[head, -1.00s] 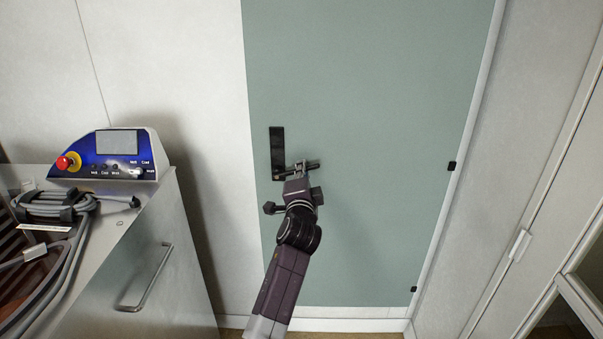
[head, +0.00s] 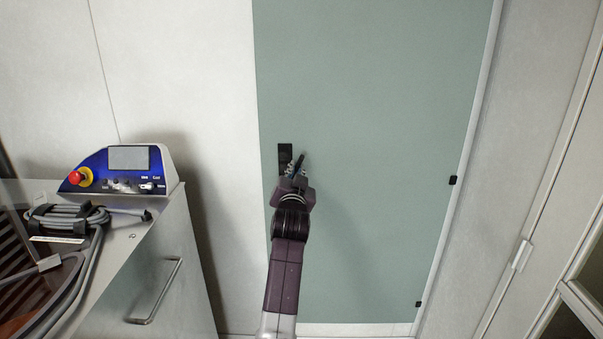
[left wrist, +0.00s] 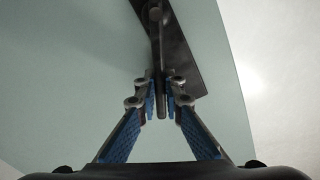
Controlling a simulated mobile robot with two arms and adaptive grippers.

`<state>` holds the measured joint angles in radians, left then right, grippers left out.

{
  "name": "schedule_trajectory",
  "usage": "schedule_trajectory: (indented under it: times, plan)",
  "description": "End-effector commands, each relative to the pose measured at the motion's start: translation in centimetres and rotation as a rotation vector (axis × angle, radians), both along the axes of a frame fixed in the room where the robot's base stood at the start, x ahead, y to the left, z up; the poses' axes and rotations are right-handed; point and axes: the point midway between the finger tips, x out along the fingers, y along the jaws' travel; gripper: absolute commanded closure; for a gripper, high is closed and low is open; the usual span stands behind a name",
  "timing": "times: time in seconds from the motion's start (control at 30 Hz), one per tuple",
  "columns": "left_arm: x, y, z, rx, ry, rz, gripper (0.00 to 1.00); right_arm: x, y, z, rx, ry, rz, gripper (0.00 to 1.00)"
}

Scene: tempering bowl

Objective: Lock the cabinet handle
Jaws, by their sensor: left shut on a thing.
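The pale green cabinet door (head: 370,130) carries a black handle plate (head: 285,151) near its left edge. The dark handle lever (head: 299,161) slants steeply up and to the right beside the plate, whose lower part is hidden. My left gripper (head: 293,172) is at the lever, its arm reaching up from below. In the left wrist view, the lever (left wrist: 157,45) runs down between the two blue-padded fingers of my left gripper (left wrist: 161,88), which are shut on it. The dark plate (left wrist: 182,55) lies behind. My right gripper is not in view.
A metal machine with a blue control panel (head: 122,170) and red button stands at the left, with grey cables (head: 75,235) on top. A white wall with a cupboard (head: 545,215) is at the right.

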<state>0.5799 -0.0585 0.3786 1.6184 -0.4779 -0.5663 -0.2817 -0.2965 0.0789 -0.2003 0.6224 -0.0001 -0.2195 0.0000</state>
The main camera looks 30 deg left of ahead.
Motion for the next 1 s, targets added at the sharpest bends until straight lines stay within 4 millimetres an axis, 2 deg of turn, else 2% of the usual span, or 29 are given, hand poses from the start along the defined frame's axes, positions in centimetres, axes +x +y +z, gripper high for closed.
schedule_trajectory:
  times: [0.5, 1.0]
  plan:
    - [-1.6, 2.5, 0.8, -0.351, -0.215, 0.0, 1.0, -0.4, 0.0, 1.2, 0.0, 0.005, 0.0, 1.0]
    - [-2.1, 3.5, 0.6, -0.464, -0.286, 0.003, 1.0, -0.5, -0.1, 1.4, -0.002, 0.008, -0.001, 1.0]
